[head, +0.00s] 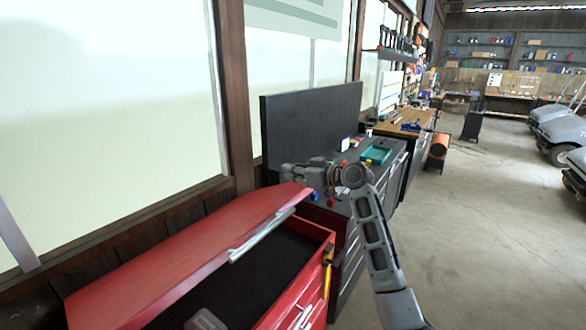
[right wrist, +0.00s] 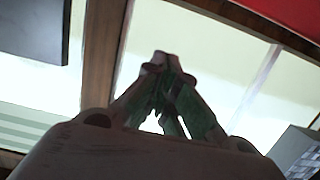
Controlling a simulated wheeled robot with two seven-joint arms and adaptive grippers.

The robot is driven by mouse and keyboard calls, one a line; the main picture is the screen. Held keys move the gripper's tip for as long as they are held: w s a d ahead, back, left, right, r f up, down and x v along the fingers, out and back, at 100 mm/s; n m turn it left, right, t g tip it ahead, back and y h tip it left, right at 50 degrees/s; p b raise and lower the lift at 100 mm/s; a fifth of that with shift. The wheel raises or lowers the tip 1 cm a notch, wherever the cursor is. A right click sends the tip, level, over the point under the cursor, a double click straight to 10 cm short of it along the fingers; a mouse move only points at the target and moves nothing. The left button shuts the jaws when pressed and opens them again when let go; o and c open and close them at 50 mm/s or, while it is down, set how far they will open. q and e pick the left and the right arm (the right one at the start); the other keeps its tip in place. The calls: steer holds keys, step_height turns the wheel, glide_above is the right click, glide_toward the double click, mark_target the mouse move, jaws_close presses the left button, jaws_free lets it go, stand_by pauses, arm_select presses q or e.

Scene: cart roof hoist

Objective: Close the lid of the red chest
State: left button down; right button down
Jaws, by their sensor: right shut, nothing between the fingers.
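The red chest (head: 318,300) stands at the lower left of the head view. Its red lid (head: 165,262) is partly open, tilted above the dark interior, with a pale metal strip along its edge. My right gripper (head: 287,171) is shut and empty, just beyond the far end of the lid; I cannot tell whether it touches it. In the right wrist view its fingertips (right wrist: 161,58) meet with nothing between them, and a red surface, probably the lid, fills the top right corner. My left gripper is not seen.
A dark cabinet (head: 385,180) with a green tray (head: 377,155) on top stands just beyond the chest. A yellow-handled tool (head: 327,262) hangs on the chest's right side. Windows and a wooden wall lie behind. The concrete floor (head: 480,240) at right is clear.

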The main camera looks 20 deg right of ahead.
mark_target(295, 195)
steer(key=shift+s+d+f+p, duration=0.25)
steer(key=shift+s+f, duration=0.1)
steer(key=shift+f, duration=0.25)
steer(key=shift+s+d+f+p, duration=0.2)
steer(key=shift+s+f, duration=0.1)
steer(key=shift+f, duration=0.3)
steer(key=shift+s+d+f+b, duration=0.1)
steer(key=shift+f+b, duration=0.15)
steer(key=shift+b, duration=0.05)
